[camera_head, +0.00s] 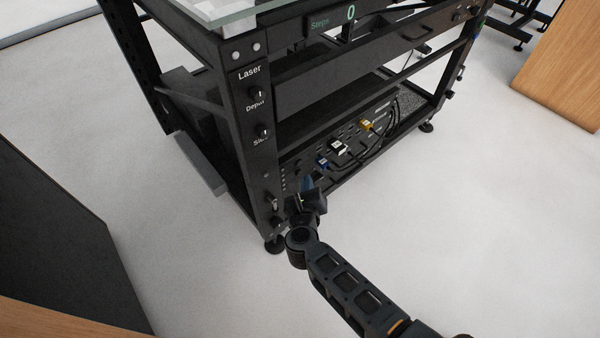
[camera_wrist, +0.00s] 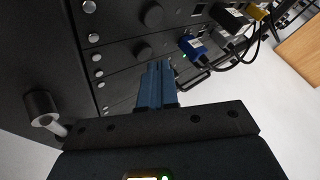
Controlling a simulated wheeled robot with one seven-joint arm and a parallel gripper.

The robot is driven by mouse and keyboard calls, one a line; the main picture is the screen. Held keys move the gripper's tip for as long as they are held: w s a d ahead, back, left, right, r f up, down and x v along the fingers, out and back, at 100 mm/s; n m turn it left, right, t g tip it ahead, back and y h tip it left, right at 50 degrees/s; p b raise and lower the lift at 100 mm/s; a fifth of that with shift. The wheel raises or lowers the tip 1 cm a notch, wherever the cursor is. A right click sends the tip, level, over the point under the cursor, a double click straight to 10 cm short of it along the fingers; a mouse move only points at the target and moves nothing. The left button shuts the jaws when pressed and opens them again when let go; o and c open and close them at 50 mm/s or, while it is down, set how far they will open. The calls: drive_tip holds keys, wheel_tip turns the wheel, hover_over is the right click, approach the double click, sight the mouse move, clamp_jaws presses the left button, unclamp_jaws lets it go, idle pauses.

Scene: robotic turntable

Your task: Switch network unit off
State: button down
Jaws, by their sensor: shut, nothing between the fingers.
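The network unit (camera_head: 350,137) appears to be the dark rack panel on the lower shelf of the black frame, with blue, white and yellow plugs in it. In the wrist view, its panel (camera_wrist: 122,60) shows round dark knobs and a small green light by the blue plug (camera_wrist: 192,46). My gripper (camera_wrist: 158,66) is shut and empty, its blue fingertips in front of the lower panel, below a dark knob (camera_wrist: 143,49). Contact cannot be told. In the head view, my gripper (camera_head: 307,184) is at the lower front corner of the frame, covering part of the panel's left end.
A corner post (camera_head: 255,120) carries knobs labelled Laser and Depth. A dark cylinder on a metal stem (camera_wrist: 42,106) juts out left of my gripper. Black cables loop out from the plugs at right. Open floor (camera_head: 490,220) lies to the right.

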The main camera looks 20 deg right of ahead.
drive_tip(key=shift+s+d, duration=0.1)
drive_tip(key=shift+s, duration=0.25)
drive_tip(key=shift+s+d+p, duration=0.3)
drive_tip(key=shift+s, duration=0.65)
drive_tip(key=shift+s+d+p, duration=0.25)
drive_tip(key=shift+s+d, duration=0.05)
drive_tip(key=shift+s, duration=0.65)
drive_tip(key=shift+s+d+p, duration=0.3)
drive_tip(key=shift+s, duration=0.65)
drive_tip(key=c, duration=1.8)
unclamp_jaws()
